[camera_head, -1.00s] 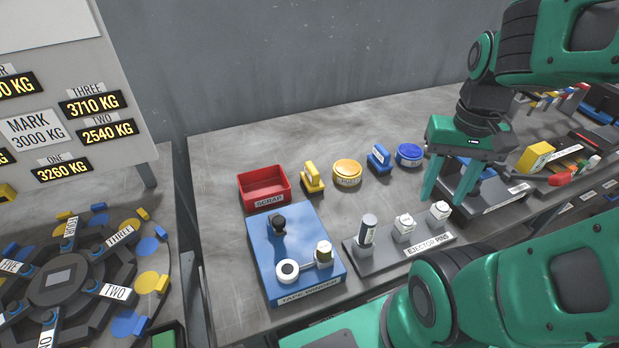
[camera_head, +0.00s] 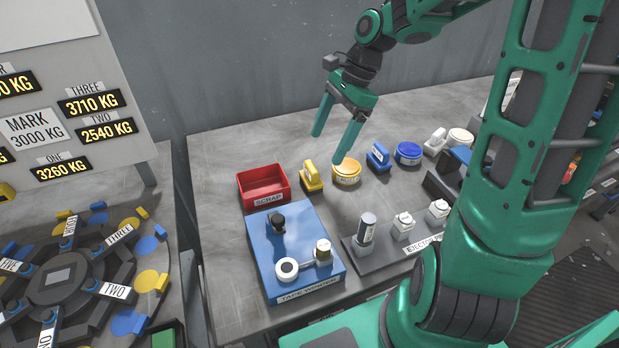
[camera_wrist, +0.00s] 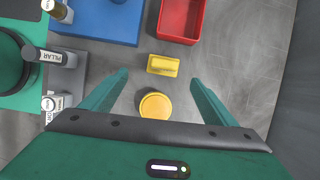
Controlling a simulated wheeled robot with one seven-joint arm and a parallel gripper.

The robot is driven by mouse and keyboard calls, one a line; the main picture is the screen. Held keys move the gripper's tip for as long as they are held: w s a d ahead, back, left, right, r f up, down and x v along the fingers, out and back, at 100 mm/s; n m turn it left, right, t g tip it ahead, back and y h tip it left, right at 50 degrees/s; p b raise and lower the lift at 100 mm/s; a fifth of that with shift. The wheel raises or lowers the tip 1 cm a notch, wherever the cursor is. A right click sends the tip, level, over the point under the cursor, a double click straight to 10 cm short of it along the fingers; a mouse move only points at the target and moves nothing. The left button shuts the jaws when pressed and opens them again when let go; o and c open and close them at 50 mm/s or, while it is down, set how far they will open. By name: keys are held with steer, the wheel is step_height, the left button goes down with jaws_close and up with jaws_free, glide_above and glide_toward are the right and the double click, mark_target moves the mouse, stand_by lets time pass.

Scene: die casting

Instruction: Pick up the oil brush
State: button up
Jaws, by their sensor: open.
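A yellow brush-like block with a raised handle (camera_head: 312,178) stands upright on the grey table. A round yellow pot (camera_head: 347,172) stands at its right. A similar blue block (camera_head: 378,158) and a white one (camera_head: 435,143) stand farther right. Their labels are too small to read, so I cannot tell which is the oil brush. My gripper (camera_head: 329,147) is open and empty, pointing down above the yellow pair. In the wrist view, the yellow block (camera_wrist: 162,66) lies just ahead of the fingertips, near their middle, and the yellow pot (camera_wrist: 155,105) shows between the fingers. Neither is touched.
A red scrap box (camera_head: 264,186) stands left of the yellow block. A blue tape winder (camera_head: 262,240) and an ejector pin stand (camera_head: 374,250) are in front. A blue pot (camera_head: 408,152) and a white pot (camera_head: 460,138) stand to the right. The table behind is clear.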

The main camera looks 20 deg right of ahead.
mark_target(314, 165)
steer(key=x, duration=0.6)
steer(key=shift+w+a+r, duration=0.2)
steer(key=shift+w+a, duration=0.1)
steer(key=shift+w, duration=0.05)
steer(key=shift+d+x, duration=0.2)
steer(key=shift+x, duration=2.4)
steer(key=shift+w, duration=0.15)
steer(key=shift+c, duration=0.5)
steer(key=c, duration=1.1)
